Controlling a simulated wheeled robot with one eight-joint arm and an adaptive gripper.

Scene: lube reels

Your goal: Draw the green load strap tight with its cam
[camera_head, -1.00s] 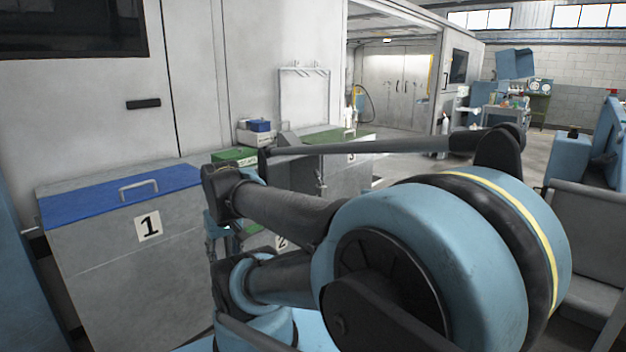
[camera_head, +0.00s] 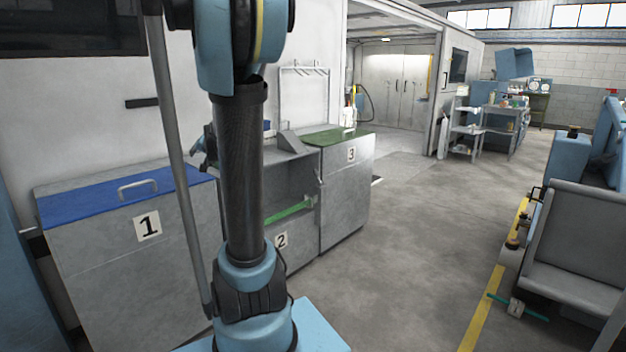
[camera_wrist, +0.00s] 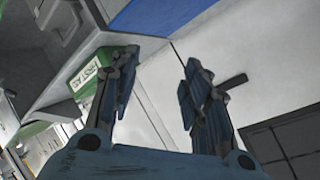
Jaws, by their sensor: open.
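A green strap (camera_head: 288,213) runs as a slanting band across the open front of the middle cabinet, numbered 2. A small pale green fitting (camera_head: 310,202), perhaps its cam, sits at the band's right end; its detail is too small to tell. Another teal-green strip with a pale block (camera_head: 515,307) lies by the grey frame at the right. I cannot tell which is the load strap. My gripper (camera_wrist: 164,65) is open and empty in the wrist view, its two fingers apart. In the head view it is partly hidden behind my arm, left of the middle cabinet and clear of both strips.
Cabinet 1 with a blue lid (camera_head: 120,197) stands left; cabinet 3 with a green lid (camera_head: 335,137) stands right of the middle one. A green lettered box (camera_wrist: 105,72) shows in the wrist view. The grey floor (camera_head: 420,230) is free up to the grey frame (camera_head: 585,245).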

